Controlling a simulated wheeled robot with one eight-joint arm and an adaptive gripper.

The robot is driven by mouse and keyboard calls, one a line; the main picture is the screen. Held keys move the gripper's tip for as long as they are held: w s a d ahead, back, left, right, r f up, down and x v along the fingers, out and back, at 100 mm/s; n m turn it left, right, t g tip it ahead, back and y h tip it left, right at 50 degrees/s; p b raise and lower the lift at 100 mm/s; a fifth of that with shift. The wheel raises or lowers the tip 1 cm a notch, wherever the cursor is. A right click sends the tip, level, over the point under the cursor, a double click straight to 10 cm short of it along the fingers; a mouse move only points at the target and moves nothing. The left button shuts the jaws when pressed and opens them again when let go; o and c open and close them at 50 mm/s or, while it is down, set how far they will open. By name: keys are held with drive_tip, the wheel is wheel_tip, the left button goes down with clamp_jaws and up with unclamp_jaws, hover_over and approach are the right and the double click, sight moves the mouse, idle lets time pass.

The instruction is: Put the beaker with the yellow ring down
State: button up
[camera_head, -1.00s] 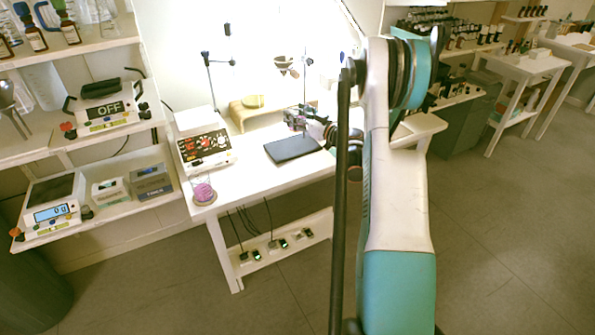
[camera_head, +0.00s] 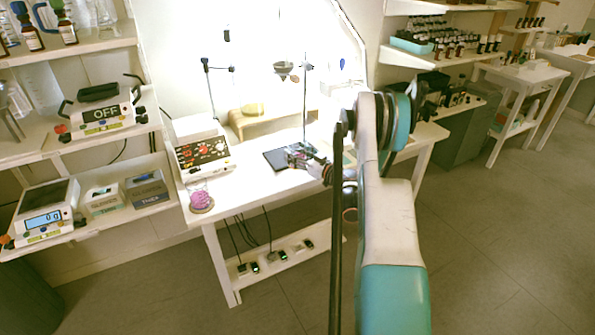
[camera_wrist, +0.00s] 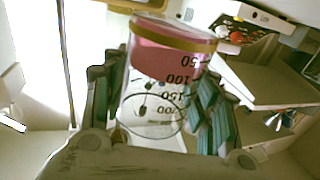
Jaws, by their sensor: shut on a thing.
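The beaker with the yellow ring (camera_wrist: 165,62) is between the fingers of my gripper (camera_wrist: 158,100) in the wrist view. It is clear glass with printed volume marks and pink liquid, and the yellow ring is around its liquid end. The wrist picture shows it upside down, with its numbers inverted. In the head view my gripper (camera_head: 308,162) is at the right part of the black mat (camera_head: 274,160) on the white table (camera_head: 240,184). The beaker is too small and covered there to make out clearly. I cannot tell whether its base touches the mat.
A device with red displays (camera_head: 203,152) stands left of the mat. A flask with purple-pink contents (camera_head: 200,200) sits at the table's front left corner. A thin stand (camera_head: 305,100) rises behind my gripper, and a low wooden stand (camera_head: 240,120) is at the back. The front table strip is clear.

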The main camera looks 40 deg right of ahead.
drive_tip(key=shift+f+b, duration=0.95)
drive_tip(key=shift+f, duration=1.85)
drive_tip(key=shift+f, duration=0.15)
drive_tip(key=o, duration=1.2)
drive_tip(key=shift+s+f, duration=0.1)
drive_tip(key=shift+s, duration=0.05)
